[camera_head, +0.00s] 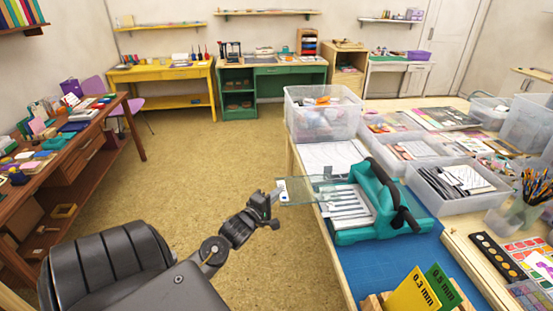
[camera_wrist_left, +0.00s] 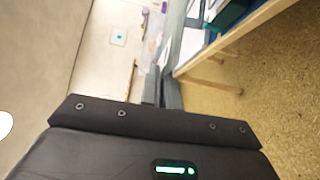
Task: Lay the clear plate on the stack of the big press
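The clear plate (camera_head: 303,191) is a see-through, faintly greenish sheet reaching past the table's left edge to the left side of the big press. My left gripper (camera_head: 275,196) is at the plate's left edge and appears shut on it. The big teal press (camera_head: 375,232) stands on the table with a dark handle. Its stack (camera_head: 347,208) shows a striped light top. The plate's right end overlaps the stack's far edge in view; its height above is unclear. My right gripper is out of view.
A blue mat (camera_head: 410,262) lies under the press. A clear bin (camera_head: 322,115) stands behind and another tub (camera_head: 452,188) to the right. Yellow and green cards (camera_head: 413,292) stand in front. Open floor lies left of the table.

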